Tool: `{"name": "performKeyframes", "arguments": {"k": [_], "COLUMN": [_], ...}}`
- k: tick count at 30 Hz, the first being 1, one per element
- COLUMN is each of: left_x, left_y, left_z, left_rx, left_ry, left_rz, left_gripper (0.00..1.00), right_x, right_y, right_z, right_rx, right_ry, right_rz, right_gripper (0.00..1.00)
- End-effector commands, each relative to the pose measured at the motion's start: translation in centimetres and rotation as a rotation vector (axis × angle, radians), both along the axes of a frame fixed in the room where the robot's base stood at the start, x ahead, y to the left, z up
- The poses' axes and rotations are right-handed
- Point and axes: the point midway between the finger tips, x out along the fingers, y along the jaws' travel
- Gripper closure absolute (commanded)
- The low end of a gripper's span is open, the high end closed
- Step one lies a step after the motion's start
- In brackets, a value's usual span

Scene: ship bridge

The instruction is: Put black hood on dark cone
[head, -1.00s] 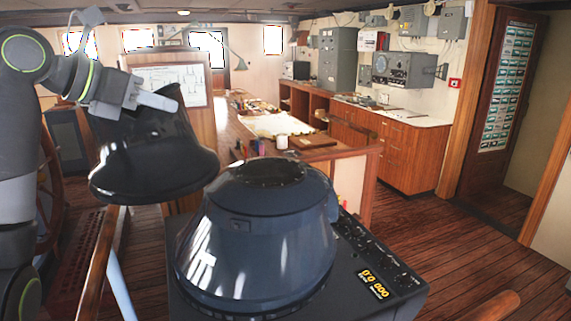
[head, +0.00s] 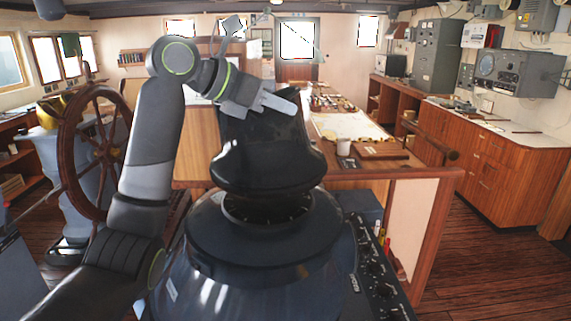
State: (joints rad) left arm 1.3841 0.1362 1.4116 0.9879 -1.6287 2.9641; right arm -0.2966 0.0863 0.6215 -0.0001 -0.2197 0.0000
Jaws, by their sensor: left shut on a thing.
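The black hood (head: 268,160) is a glossy flared piece. My left gripper (head: 280,104) is shut on its upper part, with one pale finger showing. The dark cone (head: 262,250) is a broad blue-black housing with a round ringed opening at its top. The hood is over this opening, slightly tilted. Its lower rim overlaps the back of the opening, and the front of the ring shows below it. I cannot tell whether the hood touches the ring. My right gripper is not in view.
A control panel (head: 372,270) with knobs lies right of the cone. A wooden ship's wheel (head: 100,150) stands at the left behind my left arm. A chart table (head: 350,128) with a mug (head: 343,146) is behind. Open floor lies at the right.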

Motion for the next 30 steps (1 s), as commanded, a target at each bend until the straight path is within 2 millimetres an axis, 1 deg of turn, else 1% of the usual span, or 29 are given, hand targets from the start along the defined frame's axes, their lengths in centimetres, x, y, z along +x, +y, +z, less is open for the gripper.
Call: {"name": "performKeyframes", "arguments": {"k": [1,3,7,11,18,21,27,28,30], "left_x": [0.0,0.0,0.0,0.0,-0.1,-0.1,-0.1,-0.1,0.0], "left_y": [0.0,0.0,0.0,0.0,0.0,0.0,0.0,0.0,0.0], "left_z": [-0.6,-1.6,-3.0,-3.8,-6.8,-7.5,-7.6,-7.8,-7.8], "left_rx": [-0.002,-0.002,-0.002,-0.001,-0.001,-0.001,-0.002,0.000,0.001], "left_ry": [0.000,-0.001,-0.003,-0.004,-0.003,-0.004,-0.005,-0.002,-0.001], "left_rz": [0.000,-0.001,-0.001,0.000,-0.001,0.000,-0.001,0.000,0.000], "left_gripper": [1.00,1.00,1.00,1.00,1.00,1.00,1.00,0.87,0.78], "right_x": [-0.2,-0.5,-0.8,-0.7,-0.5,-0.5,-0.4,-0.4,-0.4], "right_y": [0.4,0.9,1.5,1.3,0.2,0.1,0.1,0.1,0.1], "right_z": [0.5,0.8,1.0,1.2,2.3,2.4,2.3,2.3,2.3], "right_rx": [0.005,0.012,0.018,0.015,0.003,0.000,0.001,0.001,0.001], "right_ry": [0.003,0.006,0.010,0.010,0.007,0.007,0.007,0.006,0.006], "right_rz": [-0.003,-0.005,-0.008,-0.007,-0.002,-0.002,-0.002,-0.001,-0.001], "right_gripper": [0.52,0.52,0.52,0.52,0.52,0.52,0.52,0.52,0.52]}}
